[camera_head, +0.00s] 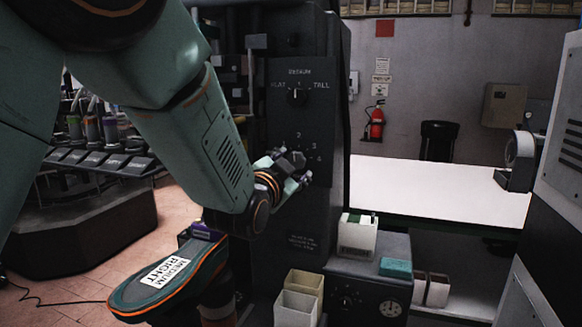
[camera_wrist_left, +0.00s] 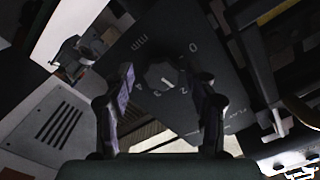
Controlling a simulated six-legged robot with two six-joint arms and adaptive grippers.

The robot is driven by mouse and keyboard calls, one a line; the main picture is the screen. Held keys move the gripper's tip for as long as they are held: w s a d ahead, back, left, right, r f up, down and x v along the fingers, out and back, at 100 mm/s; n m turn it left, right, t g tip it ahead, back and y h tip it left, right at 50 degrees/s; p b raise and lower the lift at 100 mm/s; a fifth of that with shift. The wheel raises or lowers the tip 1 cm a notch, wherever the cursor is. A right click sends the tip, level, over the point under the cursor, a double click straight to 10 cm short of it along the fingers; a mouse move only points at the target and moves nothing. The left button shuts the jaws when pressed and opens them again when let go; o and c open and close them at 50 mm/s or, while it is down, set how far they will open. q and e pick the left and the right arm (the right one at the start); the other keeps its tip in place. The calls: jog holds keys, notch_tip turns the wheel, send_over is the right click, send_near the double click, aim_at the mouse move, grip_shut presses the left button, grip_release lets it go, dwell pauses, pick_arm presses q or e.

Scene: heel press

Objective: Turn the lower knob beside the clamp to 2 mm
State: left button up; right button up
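The lower knob (camera_wrist_left: 163,76) is a dark faceted knob on a dark panel (camera_head: 284,215), ringed by white numbers and "mm". My left gripper (camera_head: 299,171) is at this dial in the head view, largely covering the knob. In the left wrist view my left gripper (camera_wrist_left: 165,92) is open, one finger on each side of the knob; contact cannot be told. My right gripper is not in view.
An upper knob (camera_head: 297,95) marked with "MEDIUM" and "TALL" sits above the dial. A shoe sole (camera_head: 150,292) labelled "MEDIUM RIGHT" is below my left arm. Small bins (camera_head: 296,308) and a box with a gauge (camera_head: 342,272) stand at lower right, with a white tabletop (camera_head: 430,188) behind.

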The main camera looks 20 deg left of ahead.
pick_arm(q)
jog(key=shift+d+r, duration=0.1)
jog(key=shift+r, duration=0.05)
jog(key=shift+s, duration=0.2)
jog(key=s, duration=1.1)
jog(key=shift+s+a, duration=0.2)
jog(key=shift+s, duration=0.15)
jog(key=w+n+p, duration=0.2)
jog(key=w+p, duration=0.1)
jog(key=w+n+p, duration=0.2)
jog(key=w+p, duration=0.2)
jog(key=w+n+p, duration=0.2)
jog(key=w+p, duration=0.1)
jog(key=w, duration=0.1)
jog(key=shift+w+d+n, duration=0.1)
jog(key=shift+d+n, duration=0.05)
jog(key=shift+n, duration=0.25)
jog(key=shift+w+d+r+p, duration=0.1)
jog(key=shift+w+p, duration=0.25)
jog(key=shift+w, duration=0.25)
